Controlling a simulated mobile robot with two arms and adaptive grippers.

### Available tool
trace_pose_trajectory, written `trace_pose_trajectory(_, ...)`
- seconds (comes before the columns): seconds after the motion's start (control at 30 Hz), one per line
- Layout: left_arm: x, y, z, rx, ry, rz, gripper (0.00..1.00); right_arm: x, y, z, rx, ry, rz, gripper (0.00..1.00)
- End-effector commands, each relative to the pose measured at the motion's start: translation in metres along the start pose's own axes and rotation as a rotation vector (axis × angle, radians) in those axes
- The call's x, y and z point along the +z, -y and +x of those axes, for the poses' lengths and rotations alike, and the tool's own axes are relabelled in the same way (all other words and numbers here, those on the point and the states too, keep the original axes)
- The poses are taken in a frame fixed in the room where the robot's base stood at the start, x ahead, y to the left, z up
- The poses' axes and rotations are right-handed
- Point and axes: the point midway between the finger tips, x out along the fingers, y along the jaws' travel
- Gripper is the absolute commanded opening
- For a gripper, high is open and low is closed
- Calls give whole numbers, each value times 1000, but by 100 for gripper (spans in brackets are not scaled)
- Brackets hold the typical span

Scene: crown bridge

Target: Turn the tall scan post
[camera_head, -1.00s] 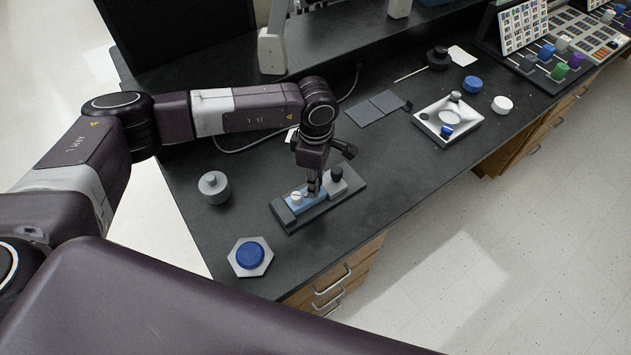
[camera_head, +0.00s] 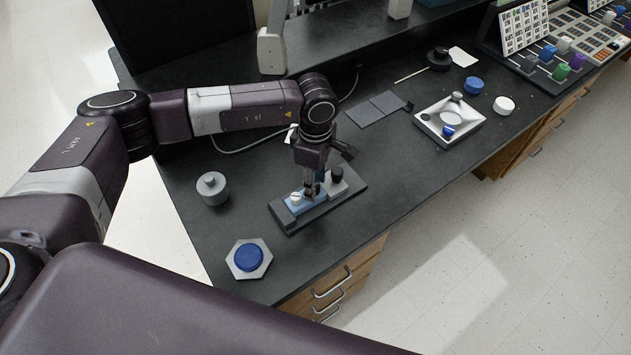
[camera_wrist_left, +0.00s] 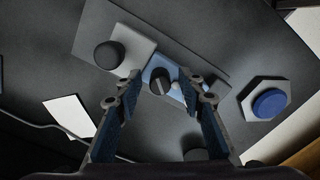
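A dark base plate (camera_head: 291,226) on the bench carries a blue block (camera_head: 318,203) and a light grey block with a black round knob (camera_head: 337,173). A small white knob (camera_head: 296,196) stands on the blue block. In the left wrist view a dark post with a pale line across its top (camera_wrist_left: 160,81) rises from the blue block; it looks like the tall scan post.
A grey cylinder (camera_head: 212,189) and a hexagonal base with a blue cap (camera_head: 249,258) stand to the left. A cable runs behind. The bench's front edge is close.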

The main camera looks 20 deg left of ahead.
Motion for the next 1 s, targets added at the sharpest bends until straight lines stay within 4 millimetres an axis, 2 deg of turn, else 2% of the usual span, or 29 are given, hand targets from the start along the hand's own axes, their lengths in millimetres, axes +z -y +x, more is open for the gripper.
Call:
trace_pose_trajectory(0.17,0,-2,-23,5,2,-1,36,1,0,0,0,2,0,0)
trace_pose_trajectory(0.4,0,-1,-74,5,1,0,36,2,1,0,-1,3,1,0)
trace_pose_trajectory(0.6,0,-1,-107,4,0,0,36,2,1,0,-1,3,1,0)
trace_pose_trajectory(0.8,0,-1,-119,2,1,-1,36,2,1,0,-1,3,1,0)
trace_pose_trajectory(1.0,0,0,-119,2,1,-1,36,2,1,0,-1,3,1,0)
